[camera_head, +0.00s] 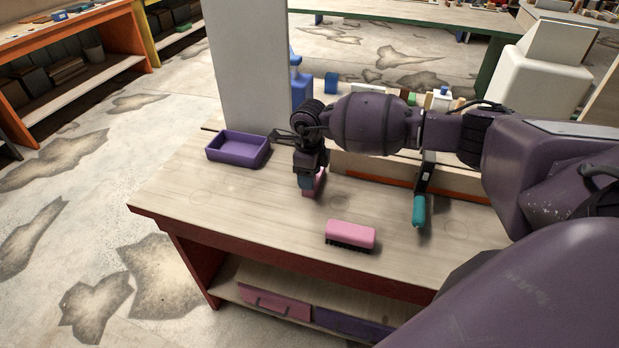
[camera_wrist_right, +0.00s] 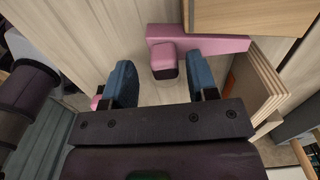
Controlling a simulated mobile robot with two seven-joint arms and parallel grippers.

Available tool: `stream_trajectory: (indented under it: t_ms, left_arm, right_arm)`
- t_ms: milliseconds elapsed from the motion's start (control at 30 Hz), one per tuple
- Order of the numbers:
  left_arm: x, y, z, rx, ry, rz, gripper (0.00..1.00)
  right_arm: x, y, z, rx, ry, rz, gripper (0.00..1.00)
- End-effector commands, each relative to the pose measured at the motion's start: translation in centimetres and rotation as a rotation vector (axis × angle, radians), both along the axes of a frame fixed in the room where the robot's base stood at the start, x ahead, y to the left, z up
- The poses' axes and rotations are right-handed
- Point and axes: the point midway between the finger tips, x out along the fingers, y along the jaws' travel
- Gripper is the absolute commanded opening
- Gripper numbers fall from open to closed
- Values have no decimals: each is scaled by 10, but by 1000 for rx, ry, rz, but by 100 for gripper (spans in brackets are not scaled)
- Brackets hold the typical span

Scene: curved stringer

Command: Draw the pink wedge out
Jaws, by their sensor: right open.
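The pink wedge (camera_wrist_right: 210,43) shows in the right wrist view as a long tapered pink strip beside a pale wooden block (camera_wrist_right: 255,14). A pink knob with a dark base (camera_wrist_right: 163,60) stands at the wedge's near side. My right gripper (camera_wrist_right: 161,80) is open, with its two blue fingers apart and the knob ahead between them. I cannot tell how deep the fingers reach around it. In the head view my right gripper (camera_head: 306,182) points down at the table, and a bit of pink (camera_head: 319,184) shows beside it, the rest hidden. My left gripper is not in view.
A pink brush with dark bristles (camera_head: 350,235) lies near the table's front edge. A purple tray (camera_head: 237,148) stands at the left, by a grey column (camera_head: 247,70). A teal-handled tool (camera_head: 419,208) lies to the right. A layered wooden edge (camera_wrist_right: 262,88) rises right of my fingers.

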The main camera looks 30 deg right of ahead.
Motion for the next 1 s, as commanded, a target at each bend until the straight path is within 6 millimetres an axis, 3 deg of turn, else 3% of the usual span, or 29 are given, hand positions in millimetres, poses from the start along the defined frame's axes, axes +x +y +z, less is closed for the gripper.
stream_trajectory:
  t_ms: [300,500,1000]
  left_arm:
    - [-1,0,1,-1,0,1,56]
    - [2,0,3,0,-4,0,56]
    - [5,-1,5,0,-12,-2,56]
  right_arm:
    - [1,0,59,-1,-2,1,53]
    - [0,0,84,-1,0,0,53]
    - [0,0,93,0,1,1,53]
